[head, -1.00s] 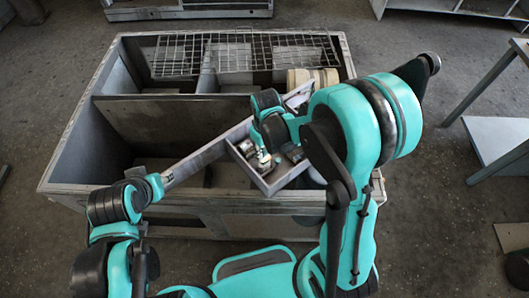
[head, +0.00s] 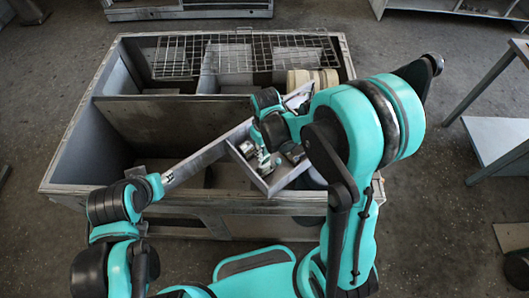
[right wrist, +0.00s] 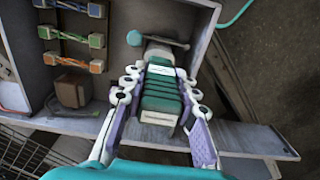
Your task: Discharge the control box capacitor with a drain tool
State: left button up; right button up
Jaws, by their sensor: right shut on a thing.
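The control box (head: 262,184) is a grey open tray at the front right of the blower housing. In the right wrist view, its wall (right wrist: 207,25) and floor show around several parts. My right gripper (head: 266,164) is over the box; its purple and white fingers (right wrist: 162,82) are shut on a ridged dark-green handle, seemingly the drain tool (right wrist: 163,101).
Blue, green and orange blocks (right wrist: 69,36) and a brown block (right wrist: 73,91) sit left of the tool. The housing (head: 75,125) has deep open bays, with a wire grille (head: 245,52) across its back. A grey bench (head: 497,140) stands at right.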

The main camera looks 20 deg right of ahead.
jog(key=shift+r+p, duration=1.9)
jog(key=shift+r, duration=1.05)
jog(key=shift+f, duration=0.1)
